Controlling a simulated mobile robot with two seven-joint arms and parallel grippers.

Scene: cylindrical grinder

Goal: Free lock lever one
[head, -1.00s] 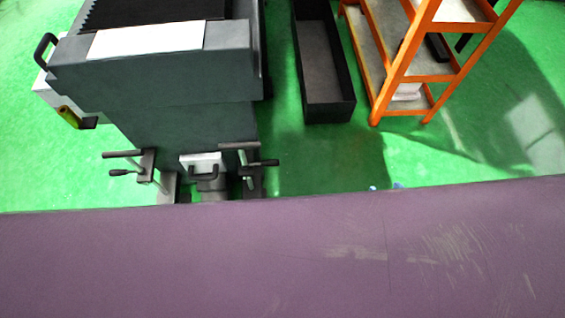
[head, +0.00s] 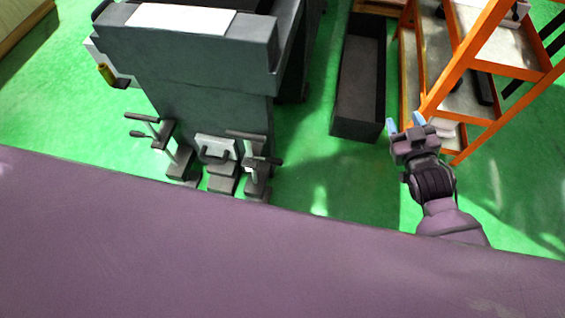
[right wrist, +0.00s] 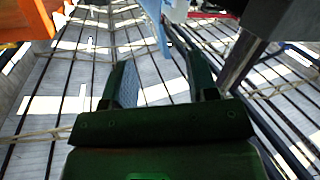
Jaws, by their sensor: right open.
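Two lock levers with dark handles sit at the lower front of the grey machine: a left one (head: 158,133) and a right one (head: 254,158). I cannot tell which is lever one. Between them is a light block with a dark handle (head: 216,150). My right gripper (head: 405,124) is open, its two pale blue fingertips apart, well to the right of both levers and touching neither. In the right wrist view its two fingers (right wrist: 163,80) stand apart with nothing between them. My left gripper does not show.
The grinder body (head: 190,60) rises behind the levers. A dark open bin (head: 357,125) stands right of it, and an orange shelf rack (head: 478,62) is close beyond my right gripper. Green floor (head: 305,170) is clear between the levers and my right gripper.

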